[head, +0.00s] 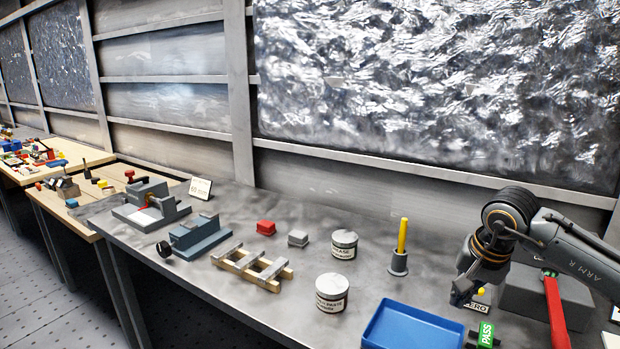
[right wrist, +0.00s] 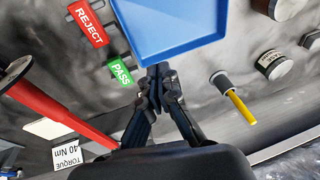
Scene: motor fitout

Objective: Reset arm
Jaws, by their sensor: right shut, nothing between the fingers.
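My right gripper (head: 468,292) is at the right of the head view, above the grey bench (head: 375,278). In the right wrist view its fingers (right wrist: 158,72) are together and hold nothing. They point at the edge of the blue tray (right wrist: 172,55), which looks empty. The blue tray also shows in the head view (head: 412,328), to the left of and nearer than the gripper. The green PASS tag (right wrist: 121,73) is beside the fingertips in the wrist view. My left gripper is not in view.
A yellow-handled tool in a grey holder (head: 402,240) stands left of my right arm. A red-handled tool (head: 555,310) is at the right. A red REJECT tag (right wrist: 88,22) is near the tray.

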